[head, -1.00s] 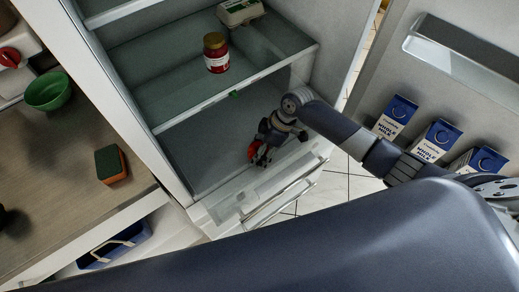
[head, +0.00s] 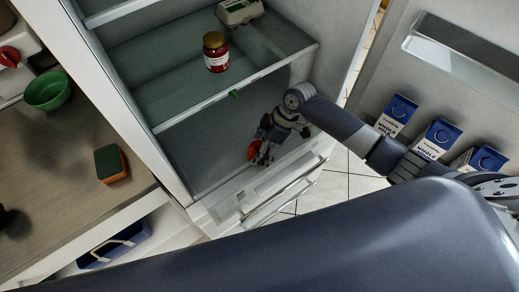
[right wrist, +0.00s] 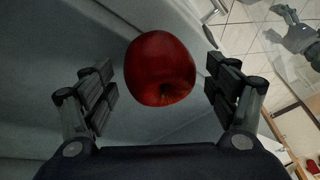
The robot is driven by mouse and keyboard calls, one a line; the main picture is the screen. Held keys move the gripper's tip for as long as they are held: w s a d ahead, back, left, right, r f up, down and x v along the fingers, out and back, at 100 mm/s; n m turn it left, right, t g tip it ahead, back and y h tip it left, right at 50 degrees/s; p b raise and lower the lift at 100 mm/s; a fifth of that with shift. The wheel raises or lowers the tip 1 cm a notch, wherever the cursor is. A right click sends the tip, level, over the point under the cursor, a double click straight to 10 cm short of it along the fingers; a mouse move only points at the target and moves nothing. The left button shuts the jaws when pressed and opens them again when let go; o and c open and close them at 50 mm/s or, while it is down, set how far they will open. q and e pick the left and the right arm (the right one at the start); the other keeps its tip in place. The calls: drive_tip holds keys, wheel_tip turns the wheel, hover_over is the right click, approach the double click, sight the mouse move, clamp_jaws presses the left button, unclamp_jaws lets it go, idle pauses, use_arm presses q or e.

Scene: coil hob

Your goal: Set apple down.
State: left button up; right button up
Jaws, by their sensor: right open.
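A red apple (head: 254,150) rests in the lower part of the open fridge, near its front edge. In the right wrist view the apple (right wrist: 160,69) lies between and just beyond the fingers, with a gap on each side. My right gripper (right wrist: 160,98) is open around it and does not touch it there. In the head view my right gripper (head: 262,153) reaches down into the fridge and partly covers the apple. My left gripper is not in view.
A glass shelf above holds a red jar (head: 216,52) and an egg carton (head: 239,11). Milk cartons (head: 437,138) stand in the open door at right. A counter at left holds a green bowl (head: 47,91) and a sponge (head: 111,164).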

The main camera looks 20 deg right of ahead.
drive_tip(key=v, duration=1)
drive_tip(key=shift+d+r, duration=0.15)
drive_tip(key=shift+r, duration=0.2)
